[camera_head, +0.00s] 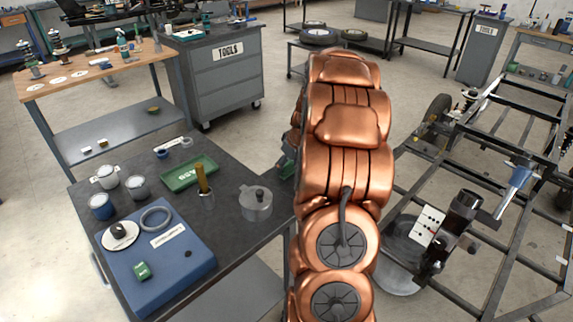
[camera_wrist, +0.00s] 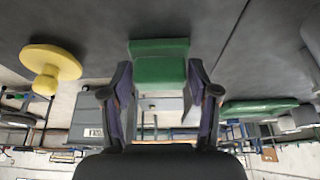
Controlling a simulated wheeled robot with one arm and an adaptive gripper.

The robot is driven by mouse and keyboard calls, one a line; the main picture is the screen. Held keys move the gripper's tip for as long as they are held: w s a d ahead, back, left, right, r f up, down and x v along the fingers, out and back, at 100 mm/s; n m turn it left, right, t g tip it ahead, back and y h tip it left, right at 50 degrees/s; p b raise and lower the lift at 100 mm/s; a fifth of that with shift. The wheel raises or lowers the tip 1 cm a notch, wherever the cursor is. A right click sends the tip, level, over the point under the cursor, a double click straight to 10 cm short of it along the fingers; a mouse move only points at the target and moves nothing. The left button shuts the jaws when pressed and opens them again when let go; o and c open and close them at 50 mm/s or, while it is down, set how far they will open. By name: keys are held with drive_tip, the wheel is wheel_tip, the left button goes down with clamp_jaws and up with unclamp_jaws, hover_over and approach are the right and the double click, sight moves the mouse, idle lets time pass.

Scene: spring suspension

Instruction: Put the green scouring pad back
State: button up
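A green block, which looks like the scouring pad (camera_wrist: 158,64), sits between the fingertips of my gripper (camera_wrist: 160,72) in the wrist view. Both fingers touch its sides, so my gripper looks shut on it. In the head view my copper arm hides my gripper; a bit of green (camera_head: 286,165) shows left of the arm, and I cannot tell whether it is the pad. A green lettered tray (camera_head: 190,173) lies on the dark table (camera_head: 232,228). A green tray-like shape (camera_wrist: 258,108) shows at the right in the wrist view. A smaller green piece (camera_head: 142,270) lies on the blue board.
The blue board (camera_head: 180,262) bears a grey ring (camera_head: 156,218) and a white disc. A yellow mushroom-shaped thing (camera_wrist: 50,65) is left of my gripper. A metal frame (camera_head: 500,190) stands right.

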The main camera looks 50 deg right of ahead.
drive_tip(key=shift+o, duration=1.2)
drive_tip(key=b+v, duration=0.2)
drive_tip(key=v, duration=1)
drive_tip(key=s+a+g+y, duration=0.1)
drive_tip(key=s+a+g, duration=0.15)
drive_tip(key=a, duration=1.05)
drive_tip(key=s+a+g, duration=0.1)
drive_tip(key=s+a, duration=0.2)
drive_tip(key=a, duration=1)
drive_tip(key=s+a+f+g, duration=0.1)
drive_tip(key=s+a, duration=0.4)
drive_tip(key=s, duration=0.5)
drive_tip(key=s+a+f+g+h, duration=0.1)
drive_tip(key=s+a+f, duration=0.1)
drive_tip(key=s+a, duration=0.4)
drive_tip(key=s, duration=0.4)
drive_tip(key=shift+a+g, duration=0.3)
drive_tip(key=shift+g, duration=0.05)
